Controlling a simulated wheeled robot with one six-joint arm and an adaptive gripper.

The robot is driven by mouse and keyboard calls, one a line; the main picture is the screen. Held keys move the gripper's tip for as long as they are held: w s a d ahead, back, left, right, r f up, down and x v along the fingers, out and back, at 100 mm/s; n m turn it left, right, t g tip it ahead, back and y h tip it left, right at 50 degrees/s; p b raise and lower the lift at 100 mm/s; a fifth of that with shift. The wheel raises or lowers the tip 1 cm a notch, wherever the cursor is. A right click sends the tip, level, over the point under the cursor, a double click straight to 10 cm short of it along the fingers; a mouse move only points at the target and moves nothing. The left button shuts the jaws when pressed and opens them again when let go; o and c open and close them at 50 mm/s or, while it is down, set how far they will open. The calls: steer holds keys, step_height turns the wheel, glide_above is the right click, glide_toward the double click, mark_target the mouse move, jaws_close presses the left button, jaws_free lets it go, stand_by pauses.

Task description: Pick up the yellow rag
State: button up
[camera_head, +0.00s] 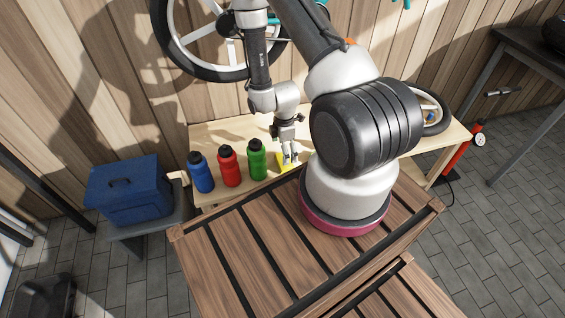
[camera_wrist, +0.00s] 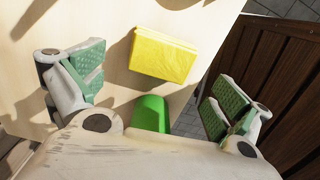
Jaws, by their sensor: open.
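The yellow rag (camera_wrist: 163,54) is a flat rectangular block lying on the light wooden workbench (camera_wrist: 108,25). In the wrist view it lies beyond and between the two green-padded fingers of my gripper (camera_wrist: 158,90), which are spread wide with nothing between them touching the pads. In the head view the yellow rag (camera_head: 286,163) shows partly behind my gripper (camera_head: 289,157), which points down just above it. I cannot tell the exact height of the gap.
A green bottle (camera_head: 257,160) stands left of the rag; it also shows in the wrist view (camera_wrist: 151,114), close to my gripper. A red bottle (camera_head: 229,166) and a blue bottle (camera_head: 201,173) stand further left. A blue box (camera_head: 124,190) is at the left. A wheel lies at the bench's right.

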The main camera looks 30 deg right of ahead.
mark_target(278, 157)
step_height(278, 157, down, 6)
steer(key=shift+d+r, duration=0.1)
steer(key=shift+c, duration=0.2)
steer(key=c, duration=0.9)
